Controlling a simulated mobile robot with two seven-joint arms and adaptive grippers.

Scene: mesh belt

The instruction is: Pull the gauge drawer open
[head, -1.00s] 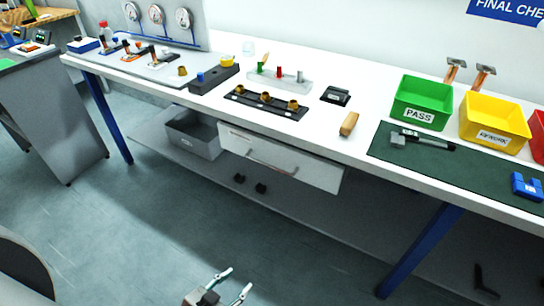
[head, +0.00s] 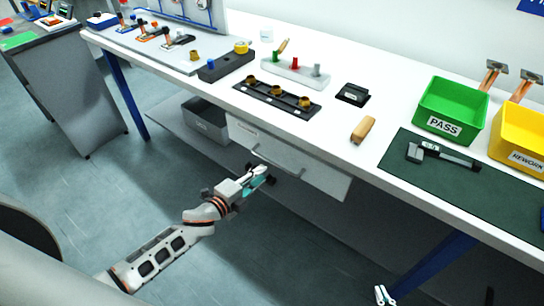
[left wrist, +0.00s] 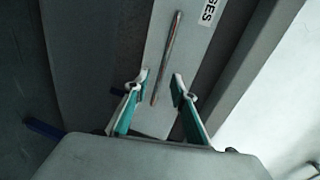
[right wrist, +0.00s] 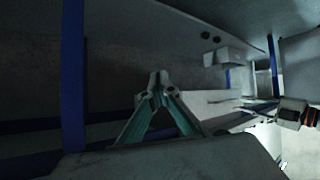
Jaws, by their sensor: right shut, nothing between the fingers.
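The gauge drawer (head: 315,178) is a light grey front under the white bench top, with a thin bar handle (head: 262,158). It looks closed, its front near the bench edge. In the left wrist view the handle (left wrist: 168,55) runs lengthwise, with a label ending in "GES" (left wrist: 208,12) beside it. My left gripper (head: 263,174) is at the drawer front. In its wrist view the fingers (left wrist: 160,83) are open, one on each side of the handle's near end; contact is not clear. My right gripper (head: 383,292) is low at the bottom of the head view, shut and empty (right wrist: 158,80).
The bench top (head: 330,135) carries a black block with brass parts (head: 277,98), a wooden block (head: 363,130), a green PASS bin (head: 450,108) and a caliper on a green mat (head: 400,170). A grey bin (head: 205,122) is left of the drawer. A blue leg (head: 435,265) stands right.

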